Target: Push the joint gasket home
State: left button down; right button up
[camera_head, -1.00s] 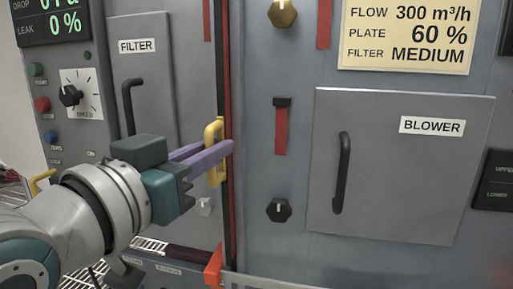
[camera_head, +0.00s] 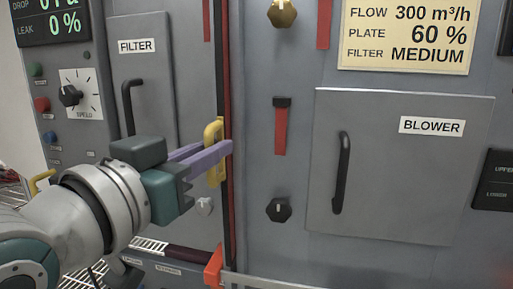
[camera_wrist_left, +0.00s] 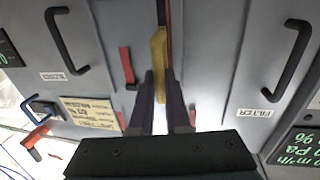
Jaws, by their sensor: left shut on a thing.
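The joint runs vertically between the filter section and the blower section, with a black strip (camera_head: 219,60) and a red strip (camera_head: 227,80) side by side in it. I cannot tell which strip is the gasket. A yellow handle (camera_head: 211,133) stands at the joint about halfway up. My left gripper (camera_head: 222,154) is shut on it with its purple fingers. In the left wrist view the yellow handle (camera_wrist_left: 158,48) lies between the fingertips of my left gripper (camera_wrist_left: 159,78). The fingers hide part of the handle and joint. My right gripper is not in view.
The filter door (camera_head: 150,90) with a black handle is left of the joint. The blower door (camera_head: 400,165) is on the right. A red lever (camera_head: 281,130) and a black knob (camera_head: 278,210) sit between joint and blower door. A red block (camera_head: 213,267) is at the joint's foot.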

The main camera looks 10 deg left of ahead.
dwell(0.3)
pick_arm(q)
jog(key=shift+a+x, duration=0.25)
jog(key=shift+x, duration=0.75)
jog(key=shift+w+f, duration=0.15)
jog(key=c, duration=0.9)
grip_release()
jog(key=shift+w+d, duration=0.1)
jog(key=shift+w, duration=0.1)
jog(key=p+v, duration=0.1)
jog(key=v, duration=0.9)
